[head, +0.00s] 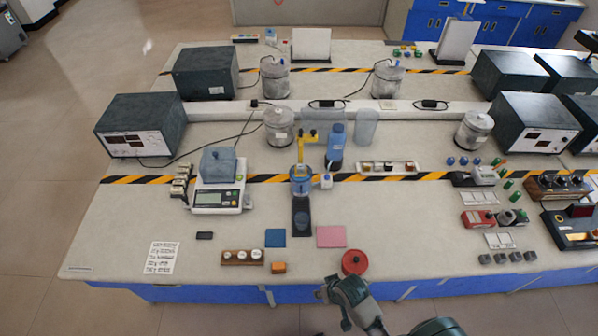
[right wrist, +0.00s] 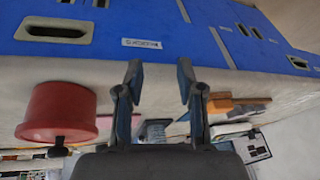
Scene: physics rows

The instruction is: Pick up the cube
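A small orange cube (head: 278,268) lies on the bench near its front edge, just right of a wooden block with round white pieces. In the right wrist view an orange block (right wrist: 219,104) shows beyond the right finger, partly hidden by it. My right gripper (head: 335,298) is at the front edge of the bench, right of the cube and apart from it. In the right wrist view the gripper (right wrist: 159,72) has its two fingers spread with nothing between the tips. My left gripper is not in view.
A red round pot (head: 354,263) stands close to my right gripper; it also shows in the right wrist view (right wrist: 60,110). Blue (head: 275,238) and pink (head: 331,237) squares lie behind the cube. The wooden block (head: 242,258) is close on its left.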

